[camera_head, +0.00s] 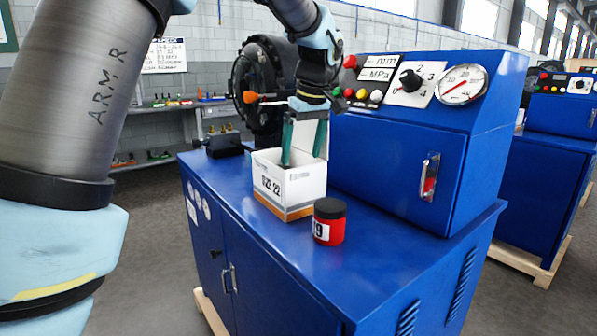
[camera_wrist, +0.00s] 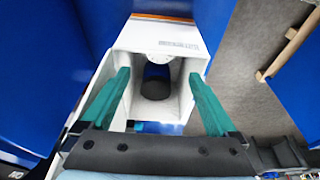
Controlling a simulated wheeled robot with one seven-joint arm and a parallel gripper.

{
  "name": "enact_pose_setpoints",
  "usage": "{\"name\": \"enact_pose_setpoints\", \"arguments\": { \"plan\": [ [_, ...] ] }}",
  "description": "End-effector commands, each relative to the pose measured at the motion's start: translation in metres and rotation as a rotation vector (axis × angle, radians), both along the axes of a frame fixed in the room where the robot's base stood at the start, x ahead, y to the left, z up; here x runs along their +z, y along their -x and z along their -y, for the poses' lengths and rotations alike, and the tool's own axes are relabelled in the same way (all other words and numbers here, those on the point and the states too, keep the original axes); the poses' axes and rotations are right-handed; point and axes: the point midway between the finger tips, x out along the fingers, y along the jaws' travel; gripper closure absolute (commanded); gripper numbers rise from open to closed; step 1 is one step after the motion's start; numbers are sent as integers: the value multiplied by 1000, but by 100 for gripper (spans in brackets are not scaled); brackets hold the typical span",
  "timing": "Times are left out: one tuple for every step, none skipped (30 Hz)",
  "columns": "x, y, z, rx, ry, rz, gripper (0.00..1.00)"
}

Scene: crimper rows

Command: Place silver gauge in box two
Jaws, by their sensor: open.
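A white open box (camera_head: 290,190) with an orange-brown lower band and a label ending in "22" stands on the blue machine's top. My gripper (camera_head: 303,158) points down at the box, its green fingers spread and at least one reaching into the opening. In the wrist view the box (camera_wrist: 125,42) lies between and beyond the open fingers (camera_wrist: 160,75). Nothing is clamped between the fingers.
A red jar with a black lid (camera_head: 329,222) stands close in front of the box. The blue control cabinet (camera_head: 395,160) rises behind and right, with a fixed dial (camera_head: 461,85). A black block (camera_head: 224,145) sits at the back left. The front right top is clear.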

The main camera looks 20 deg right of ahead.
Motion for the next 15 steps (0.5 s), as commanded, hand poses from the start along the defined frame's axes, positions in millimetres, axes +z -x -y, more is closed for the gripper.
{"name": "enact_pose_setpoints", "arguments": {
  "plan": [
    [9,2,1,-1,3,1,6],
    [13,3,2,-2,2,1,6],
    [17,5,2,-1,1,1,6],
    [20,6,2,-1,1,1,6],
    [23,6,2,-1,1,1,6],
    [26,7,2,-1,1,1,6],
    [27,8,2,-1,1,0,6],
    [29,8,2,-1,0,0,6],
    [30,8,1,-1,0,0,6],
    [30,9,2,-1,0,0,6],
    [31,9,1,-1,0,0,6],
    [31,9,1,-1,0,0,6],
    [31,9,1,-1,0,0,6],
    [31,9,1,-1,0,0,6],
    [31,9,1,-1,0,0,6]
  ]
}}
